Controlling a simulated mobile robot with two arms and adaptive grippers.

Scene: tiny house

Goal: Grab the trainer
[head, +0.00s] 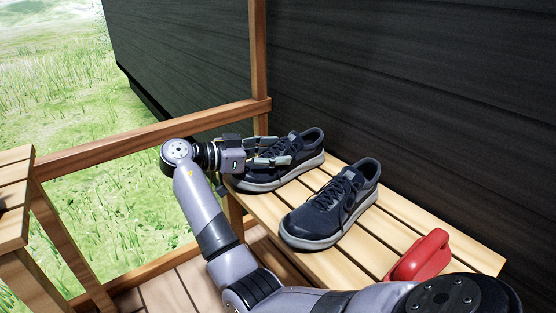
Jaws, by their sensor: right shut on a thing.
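Two dark navy trainers with pale grey soles are on a slatted wooden bench (408,222). The farther trainer (308,148) is at the left end of the bench, and the nearer trainer (328,212) is to its right. My right gripper (283,151) reaches in from the left side of the farther trainer, with its fingers at the laces and upper. It is shut on this trainer and hides part of its top. The sole looks at or very near the slats; I cannot tell if it touches. My left gripper is out of view.
A red object with a handle (420,256) is at the right of the bench. A dark plank wall (420,90) rises behind the bench. A wooden rail (150,134) and post (258,60) stand at the left, with grass beyond. Another wooden surface (14,180) is at the far left.

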